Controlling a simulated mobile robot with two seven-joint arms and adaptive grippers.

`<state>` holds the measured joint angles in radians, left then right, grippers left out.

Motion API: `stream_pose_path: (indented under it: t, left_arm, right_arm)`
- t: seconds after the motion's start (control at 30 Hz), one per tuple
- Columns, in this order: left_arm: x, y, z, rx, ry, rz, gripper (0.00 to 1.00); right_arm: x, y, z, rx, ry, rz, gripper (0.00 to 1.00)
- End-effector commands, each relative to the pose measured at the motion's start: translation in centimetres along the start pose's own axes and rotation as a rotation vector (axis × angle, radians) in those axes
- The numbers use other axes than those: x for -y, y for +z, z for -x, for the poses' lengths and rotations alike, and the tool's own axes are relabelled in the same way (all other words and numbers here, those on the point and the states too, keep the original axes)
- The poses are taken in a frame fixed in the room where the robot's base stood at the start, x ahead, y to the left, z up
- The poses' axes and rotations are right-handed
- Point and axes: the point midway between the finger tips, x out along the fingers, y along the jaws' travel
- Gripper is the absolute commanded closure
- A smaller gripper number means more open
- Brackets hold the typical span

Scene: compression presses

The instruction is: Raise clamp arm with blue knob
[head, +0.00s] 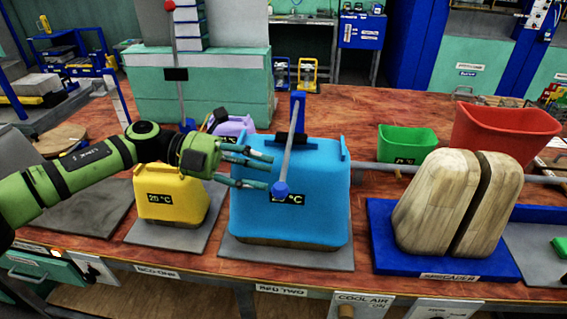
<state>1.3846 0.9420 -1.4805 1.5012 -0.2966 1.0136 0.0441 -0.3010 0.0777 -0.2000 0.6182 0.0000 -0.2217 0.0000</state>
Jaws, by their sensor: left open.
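A grey clamp arm (290,142) rises from a blue pivot behind the blue press block (325,205) and slants down over its front. Its blue knob (281,188) is at the low front end, in front of the block's temperature label, which it partly covers. My left gripper (268,171) comes in from the left, with its fingers spread and empty. The fingertips point right, just left of the knob, in front of the blue block. Whether they touch the knob I cannot tell. My right gripper is out of view.
A yellow block (172,195) stands left, below my left arm. A second clamp arm with a red knob (169,6) stands upright behind it. Wooden blocks (440,203) sit on a blue base at right. A green bin (407,143) and red bin (505,132) stand behind.

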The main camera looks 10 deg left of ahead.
Motion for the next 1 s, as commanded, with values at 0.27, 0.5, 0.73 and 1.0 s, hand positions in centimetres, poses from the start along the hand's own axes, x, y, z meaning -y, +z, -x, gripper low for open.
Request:
stream_pose_path:
  t: [0.27,0.5,0.73,1.0]
  left_arm:
    - [0.3,0.0,-4.0,0.000,-0.002,0.001,0.57]
    - [0.0,0.1,-4.9,0.003,-0.002,0.001,0.57]
    - [0.0,0.1,-4.9,0.003,-0.002,0.001,0.89]
    - [0.1,0.1,-4.8,0.003,-0.002,0.002,1.00]
  right_arm:
    - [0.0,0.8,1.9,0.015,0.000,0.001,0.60]
    - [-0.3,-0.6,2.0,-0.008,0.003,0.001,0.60]
    - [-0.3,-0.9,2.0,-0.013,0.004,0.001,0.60]
    - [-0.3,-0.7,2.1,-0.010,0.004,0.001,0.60]
